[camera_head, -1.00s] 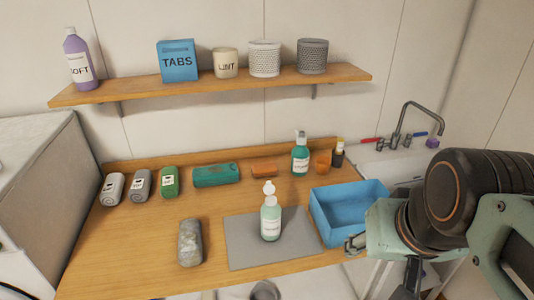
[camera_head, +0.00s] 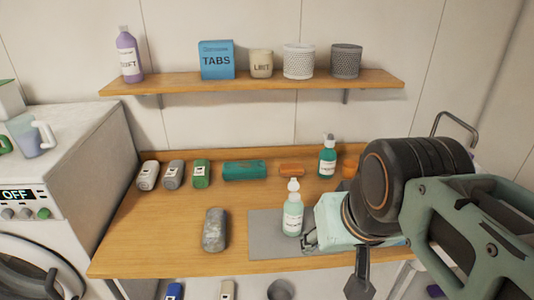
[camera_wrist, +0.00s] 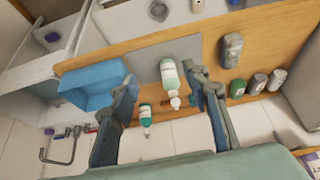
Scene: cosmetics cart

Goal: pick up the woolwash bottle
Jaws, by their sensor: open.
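A pale green pump bottle with a white top and white label (camera_head: 292,216) stands upright on a grey mat (camera_head: 262,228). A darker teal pump bottle (camera_head: 327,160) stands at the back of the counter. The labels are too small to read, so I cannot tell which is the woolwash. My gripper (camera_head: 309,237) is open, just right of the pale bottle. In the wrist view the pale bottle (camera_wrist: 170,78) shows between my two open fingers (camera_wrist: 162,78), nearer the right one; contact cannot be told. The teal bottle (camera_wrist: 145,116) shows beyond, near the left finger.
A blue bin (camera_wrist: 90,85) sits beside the mat, hidden behind my arm in the head view. A grey stone-like object (camera_head: 214,230) lies left of the mat. A shelf (camera_head: 270,87) hangs above.

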